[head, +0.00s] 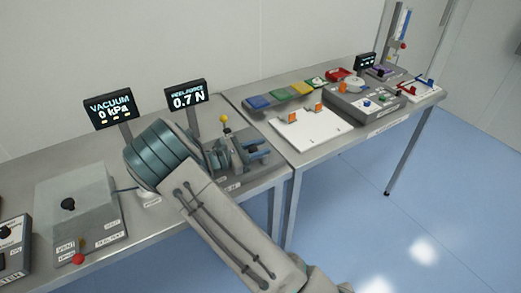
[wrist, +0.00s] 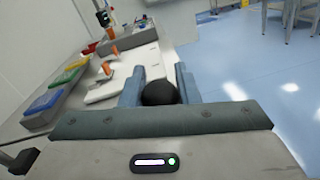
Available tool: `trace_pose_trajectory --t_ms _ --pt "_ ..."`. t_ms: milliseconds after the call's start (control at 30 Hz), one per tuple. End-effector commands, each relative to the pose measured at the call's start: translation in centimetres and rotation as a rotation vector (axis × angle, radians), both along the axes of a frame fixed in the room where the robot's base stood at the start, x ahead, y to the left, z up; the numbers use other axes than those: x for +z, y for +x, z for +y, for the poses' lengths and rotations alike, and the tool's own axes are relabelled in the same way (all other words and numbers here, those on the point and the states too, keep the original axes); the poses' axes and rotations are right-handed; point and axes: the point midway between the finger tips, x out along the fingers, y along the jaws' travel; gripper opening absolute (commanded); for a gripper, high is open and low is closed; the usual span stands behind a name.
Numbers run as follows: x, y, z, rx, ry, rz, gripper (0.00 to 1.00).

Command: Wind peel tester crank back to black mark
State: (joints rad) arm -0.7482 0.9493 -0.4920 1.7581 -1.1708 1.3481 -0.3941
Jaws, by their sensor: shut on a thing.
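The peel tester (head: 235,157) stands near the right end of the near bench, and its display (head: 187,97) reads 0.7 N. My gripper (head: 256,150) reaches over it from the left, with my arm covering part of the tester. In the wrist view my gripper (wrist: 159,90) is shut on a round black crank knob (wrist: 159,93), which sits between the two blue-grey fingers. A yellow ball-topped lever (head: 224,119) stands upright behind the gripper. The crank's arm and the black mark are hidden or too small to make out.
A vacuum display (head: 110,108) reading 0 kPa and a grey box with a black knob (head: 68,205) stand to the left. The right bench holds coloured pads (head: 281,94), a white board (head: 305,132) with orange clips and a grey device (head: 362,101). Open blue floor lies in front.

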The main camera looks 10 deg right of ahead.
Motion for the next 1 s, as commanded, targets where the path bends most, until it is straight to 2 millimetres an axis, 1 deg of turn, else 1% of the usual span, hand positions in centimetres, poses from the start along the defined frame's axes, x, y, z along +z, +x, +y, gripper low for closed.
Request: trace_pose_trajectory --t_ms 300,767,800,833,867,1000 --pt "-0.01 0.26 0.12 -0.101 -0.001 -0.001 0.06" --pt "0.07 0.29 0.14 -0.111 -0.001 -0.001 0.06" --pt "0.07 0.29 0.14 -0.111 -0.001 -0.001 0.40" --pt "0.07 0.29 0.13 -0.111 -0.001 -0.001 0.48" --pt "0.07 0.28 0.13 -0.111 -0.001 -0.001 0.50" --pt "0.05 0.27 0.13 -0.111 -0.001 -0.001 0.50"
